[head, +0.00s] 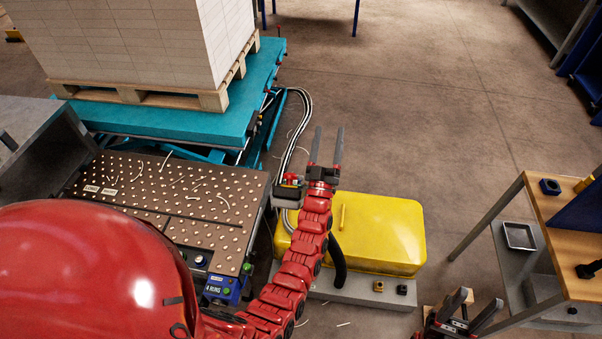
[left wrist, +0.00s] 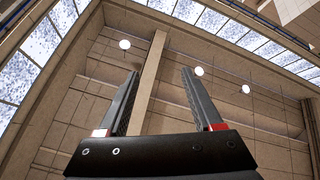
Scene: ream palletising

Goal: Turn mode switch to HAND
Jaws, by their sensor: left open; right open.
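A small control panel (head: 198,260) with dark round knobs or buttons sits at the front edge of the perforated table, partly behind my red body. A blue box (head: 222,288) with a lit display and a green button is just below it. I cannot tell which part is the mode switch or read its setting. My left gripper (head: 326,134) is open and empty, raised above and beyond the yellow cover, well up and right of the panel. In the left wrist view it (left wrist: 162,80) points toward ceiling and windows. My right gripper (head: 478,299) is open and empty at the bottom right.
A stack of white reams (head: 140,45) on a wooden pallet (head: 150,96) stands on a teal lift table (head: 165,122). The yellow cover (head: 380,235) lies right of my left arm. A wooden-topped bench (head: 560,235) is at the right. Floor (head: 430,120) is clear at centre right.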

